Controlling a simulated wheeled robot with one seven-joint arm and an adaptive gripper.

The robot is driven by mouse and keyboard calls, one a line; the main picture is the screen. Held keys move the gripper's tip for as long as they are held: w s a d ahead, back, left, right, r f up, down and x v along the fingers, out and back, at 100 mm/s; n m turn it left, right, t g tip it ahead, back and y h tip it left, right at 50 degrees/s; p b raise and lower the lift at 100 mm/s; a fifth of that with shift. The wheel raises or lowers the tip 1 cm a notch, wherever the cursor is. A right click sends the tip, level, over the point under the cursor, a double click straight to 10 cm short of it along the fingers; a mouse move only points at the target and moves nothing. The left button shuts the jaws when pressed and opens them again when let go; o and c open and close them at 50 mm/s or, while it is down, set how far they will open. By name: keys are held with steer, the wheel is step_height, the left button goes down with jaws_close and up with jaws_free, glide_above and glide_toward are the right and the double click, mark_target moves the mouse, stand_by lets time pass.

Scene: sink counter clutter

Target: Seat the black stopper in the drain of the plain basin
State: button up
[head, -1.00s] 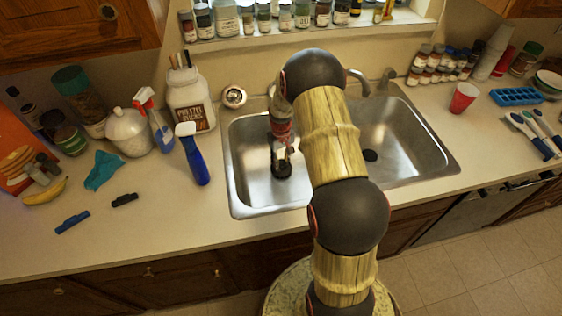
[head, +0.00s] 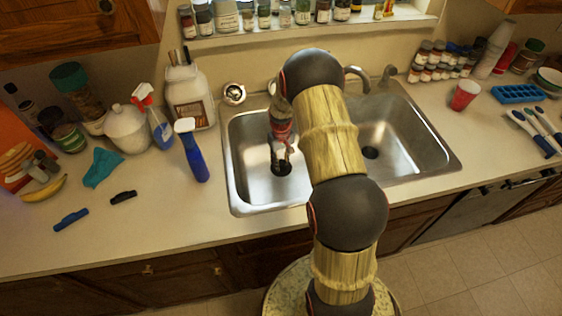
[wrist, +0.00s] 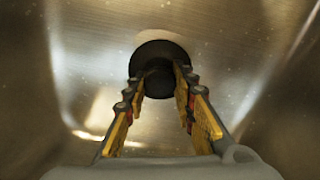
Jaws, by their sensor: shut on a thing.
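The steel sink's left basin (head: 245,180) has my gripper (head: 281,157) reaching down into it, pointing at its floor. In the wrist view my gripper (wrist: 160,80) has its yellow-sided fingers closed in on the black stopper (wrist: 160,50). The stopper shows as a dark round disc with a small knob between the fingertips. In the head view a dark round patch lies just below the fingertips at the drain spot. The stopper hides the drain there, and I cannot tell whether it is seated or just above. The right basin (head: 400,150) has an open dark drain (head: 370,153).
The faucet (head: 357,78) rises at the back. A red cup (head: 464,95) stands to the right. The basin walls surround my gripper closely.

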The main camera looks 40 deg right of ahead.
steer(key=shift+f, duration=0.1)
steer(key=o, duration=1.2)
step_height(320, 180, up, 12)
steer(key=shift+f, duration=0.1)
stand_by(0.3)
